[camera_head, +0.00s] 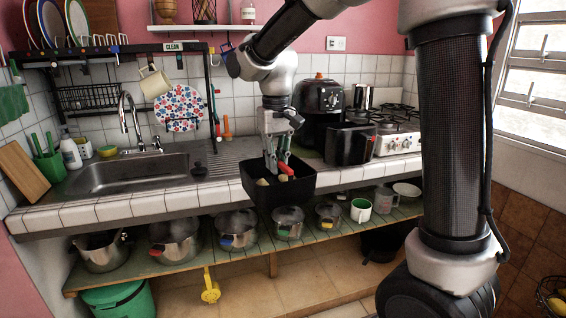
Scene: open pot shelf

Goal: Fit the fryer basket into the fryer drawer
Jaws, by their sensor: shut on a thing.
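My gripper (276,163) points down and is shut on the black fryer basket (283,193), at a part with a red piece by the fingertips. The basket is roughly level in front of the counter's front edge, above the lower shelf. Some pale yellowish pieces lie inside it. The black fryer drawer (346,146) is to the right of the basket and farther back on the counter, with its handle and a red spot at its right side. The black air fryer (319,108) stands behind the drawer. The drawer's inside is mostly hidden from this angle.
A sink (130,176) and a drainboard are at left. A gas stove (398,132) is right of the fryer. Pots, a white-and-green mug (361,210) and a bowl (407,191) stand on the open shelf below the counter. My own arm covers part of the right side.

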